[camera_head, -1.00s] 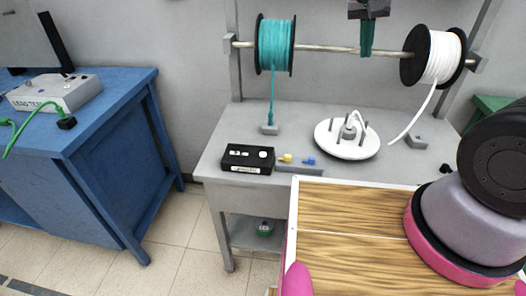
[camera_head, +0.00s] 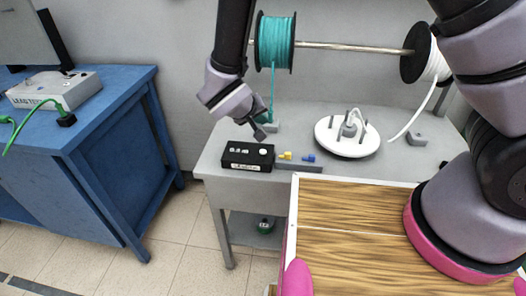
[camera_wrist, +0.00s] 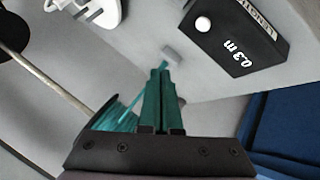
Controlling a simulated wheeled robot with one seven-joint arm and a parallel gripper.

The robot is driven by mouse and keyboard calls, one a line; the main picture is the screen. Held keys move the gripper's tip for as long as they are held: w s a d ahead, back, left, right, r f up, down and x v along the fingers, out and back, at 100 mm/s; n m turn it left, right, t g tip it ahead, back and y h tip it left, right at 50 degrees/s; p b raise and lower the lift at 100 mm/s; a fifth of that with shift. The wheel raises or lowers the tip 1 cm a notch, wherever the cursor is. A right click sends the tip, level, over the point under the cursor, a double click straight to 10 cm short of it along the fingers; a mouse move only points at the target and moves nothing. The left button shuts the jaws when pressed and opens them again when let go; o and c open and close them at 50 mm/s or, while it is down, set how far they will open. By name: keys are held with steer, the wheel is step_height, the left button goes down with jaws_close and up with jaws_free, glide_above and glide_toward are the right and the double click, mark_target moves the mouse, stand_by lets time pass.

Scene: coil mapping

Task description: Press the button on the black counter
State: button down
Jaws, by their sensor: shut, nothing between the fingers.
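The black counter (camera_head: 236,155) sits on the grey workbench at its front left. Its display reads "0.3 m" in the wrist view, where the counter (camera_wrist: 255,30) is at the upper right. A round white button (camera_head: 263,152) is on its top; it also shows in the wrist view (camera_wrist: 202,24). My gripper (camera_head: 260,132) is just above and behind the counter in the head view, apart from the button. In the wrist view my gripper (camera_wrist: 160,70) has its teal fingers together, with nothing between them.
A teal spool (camera_head: 275,42) and a white spool (camera_head: 418,52) hang on a rod behind. A white round coiler (camera_head: 345,142) with pegs stands right of the counter. Yellow and blue parts (camera_head: 297,157) lie beside the counter. A small grey block (camera_wrist: 172,57) is near my fingertips.

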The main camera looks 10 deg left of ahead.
stand_by(0.3)
steer(key=shift+f, duration=4.4)
steer(key=shift+f, duration=0.15)
steer(key=shift+f, duration=0.25)
steer(key=shift+f, duration=0.4)
steer(key=shift+r, duration=0.8)
steer(key=shift+r, duration=0.1)
steer(key=shift+r, duration=2.4)
